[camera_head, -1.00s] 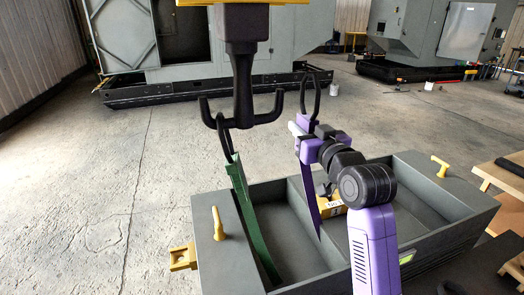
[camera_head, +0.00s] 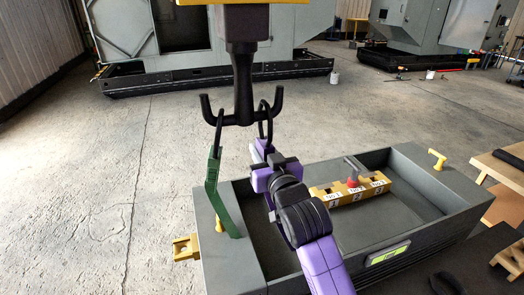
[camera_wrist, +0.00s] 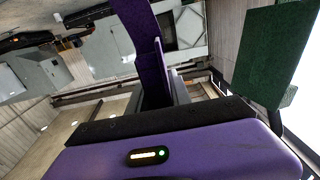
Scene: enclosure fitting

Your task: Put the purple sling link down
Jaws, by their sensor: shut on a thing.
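My gripper (camera_head: 262,160) is shut on the purple sling link, just below the right arm of the black double hook (camera_head: 240,115). The link's black ring (camera_head: 264,108) stands upright and overlaps the hook's right arm; I cannot tell whether it passes around the arm or in front of it. The link's purple strap (camera_wrist: 146,42) shows in the wrist view; in the head view my gripper and arm hide most of it. A green sling (camera_head: 215,190) hangs by its black ring from the hook's left arm, over the left end of the grey bin (camera_head: 330,165).
A yellow block (camera_head: 350,190) with numbered labels and a red piece sits in the grey bin. Yellow pegs (camera_head: 438,160) stand on the bin's ends. A wooden table (camera_head: 502,172) is at the right.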

